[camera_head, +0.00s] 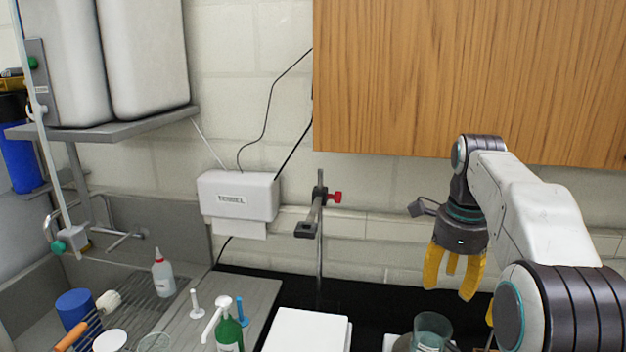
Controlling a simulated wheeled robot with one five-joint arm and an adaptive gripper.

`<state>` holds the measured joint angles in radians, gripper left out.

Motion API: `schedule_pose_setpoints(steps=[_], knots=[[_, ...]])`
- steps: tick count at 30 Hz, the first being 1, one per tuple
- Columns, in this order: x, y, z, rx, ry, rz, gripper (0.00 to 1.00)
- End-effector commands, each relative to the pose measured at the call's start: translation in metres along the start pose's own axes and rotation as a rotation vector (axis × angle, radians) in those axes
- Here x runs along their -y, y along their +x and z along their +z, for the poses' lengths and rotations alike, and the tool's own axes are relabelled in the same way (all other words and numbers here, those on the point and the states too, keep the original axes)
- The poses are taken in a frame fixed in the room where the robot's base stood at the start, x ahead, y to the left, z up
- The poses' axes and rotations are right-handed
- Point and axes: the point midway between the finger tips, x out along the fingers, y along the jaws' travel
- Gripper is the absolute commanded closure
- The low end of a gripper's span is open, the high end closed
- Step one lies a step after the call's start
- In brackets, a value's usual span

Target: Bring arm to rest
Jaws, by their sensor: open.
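My arm (535,225) reaches in from the right side of the head view, with its white link bent and its wrist hanging down. My gripper (453,284) has yellow fingers that point down and are spread apart. Nothing shows between them. The lower part of the beaker is cut off by the frame's bottom edge.
A wooden wall cabinet (470,75) is above and behind my arm. A retort stand with a clamp (318,215) stands left of my gripper. A white box (307,331), a green pump bottle (229,333) and a sink with a drying rack (175,300) are further left.

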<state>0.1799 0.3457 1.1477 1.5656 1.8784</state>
Motion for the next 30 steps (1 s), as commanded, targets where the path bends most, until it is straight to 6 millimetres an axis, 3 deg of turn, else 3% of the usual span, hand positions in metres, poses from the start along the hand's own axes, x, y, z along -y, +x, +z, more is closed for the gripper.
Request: schedule_pose_setpoints(steps=[8, 18, 24, 30], knots=[[-0.082, 0.000, -0.004, 0.010, -0.646, -0.111, 0.54], [-0.185, 0.043, -0.025, -0.059, -1.417, -0.249, 0.54], [-0.229, 0.075, -0.039, -0.124, -1.762, -0.310, 0.54], [-0.253, 0.098, -0.047, -0.172, -1.964, -0.340, 0.54]])
